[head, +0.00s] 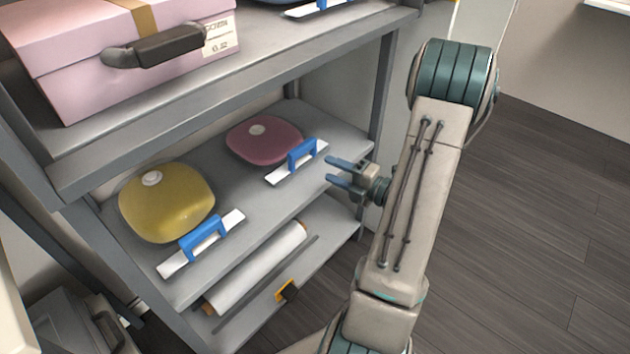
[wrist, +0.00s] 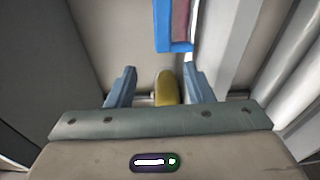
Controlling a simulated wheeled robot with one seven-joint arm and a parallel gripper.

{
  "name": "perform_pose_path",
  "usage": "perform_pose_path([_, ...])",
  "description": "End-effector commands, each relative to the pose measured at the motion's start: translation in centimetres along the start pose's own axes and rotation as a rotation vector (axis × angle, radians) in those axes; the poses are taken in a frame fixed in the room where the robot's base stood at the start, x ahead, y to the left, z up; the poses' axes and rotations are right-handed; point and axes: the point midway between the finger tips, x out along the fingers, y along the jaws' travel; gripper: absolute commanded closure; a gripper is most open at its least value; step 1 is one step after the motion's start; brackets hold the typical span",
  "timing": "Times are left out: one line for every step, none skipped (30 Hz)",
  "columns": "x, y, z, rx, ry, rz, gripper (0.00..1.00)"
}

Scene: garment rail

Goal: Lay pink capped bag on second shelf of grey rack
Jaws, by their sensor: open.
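The pink capped bag (head: 264,140) lies flat, pale cap up, on the middle of the three visible shelves (head: 255,215) of the grey rack. A white strip with a blue handle (head: 302,153) lies just in front of it. My gripper (head: 331,170) is open and empty, just right of that handle and apart from it. In the wrist view, the two fingers of my gripper (wrist: 160,86) stand apart. The blue handle (wrist: 173,46) shows above them, with a pink patch inside its frame. A yellow shape (wrist: 166,88), likely the yellow bag, shows between the fingers.
A yellow capped bag (head: 167,203) lies left on the same shelf, behind another blue-handled strip (head: 202,238). A pink box (head: 125,50) stands on the shelf above. A white roll (head: 255,268) lies on the shelf below. The rack's right post (head: 383,95) is near my arm. Floor at right is clear.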

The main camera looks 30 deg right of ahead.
Motion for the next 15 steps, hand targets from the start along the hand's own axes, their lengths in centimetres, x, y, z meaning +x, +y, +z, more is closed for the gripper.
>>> perform_pose_path([1.0,0.9,-1.5,-0.068,0.070,-0.011,0.53])
perform_pose_path([1.6,1.4,-2.7,-0.122,0.125,-0.019,0.53])
perform_pose_path([2.5,2.0,-4.6,-0.210,0.211,-0.032,0.53])
perform_pose_path([3.1,2.6,-6.3,-0.288,0.284,-0.038,0.53])
perform_pose_path([3.5,3.1,-8.0,-0.373,0.364,-0.042,0.53])
perform_pose_path([4.0,3.7,-10.4,-0.498,0.477,-0.041,0.53])
perform_pose_path([4.2,4.1,-12.2,-0.594,0.563,-0.036,0.53])
perform_pose_path([4.2,4.4,-14.0,-0.691,0.650,-0.026,0.53])
perform_pose_path([4.0,4.7,-16.1,-0.822,0.763,-0.006,0.53])
perform_pose_path([3.8,4.9,-17.6,-0.921,0.848,0.014,0.53])
perform_pose_path([3.4,5.0,-18.9,-1.021,0.933,0.037,0.53])
perform_pose_path([2.8,5.2,-20.6,-1.155,1.044,0.077,0.53])
perform_pose_path([2.3,5.2,-21.7,-1.255,1.127,0.113,0.53])
perform_pose_path([1.7,5.3,-22.6,-1.355,1.210,0.153,0.53])
perform_pose_path([0.9,5.3,-23.7,-1.490,1.319,0.213,0.53])
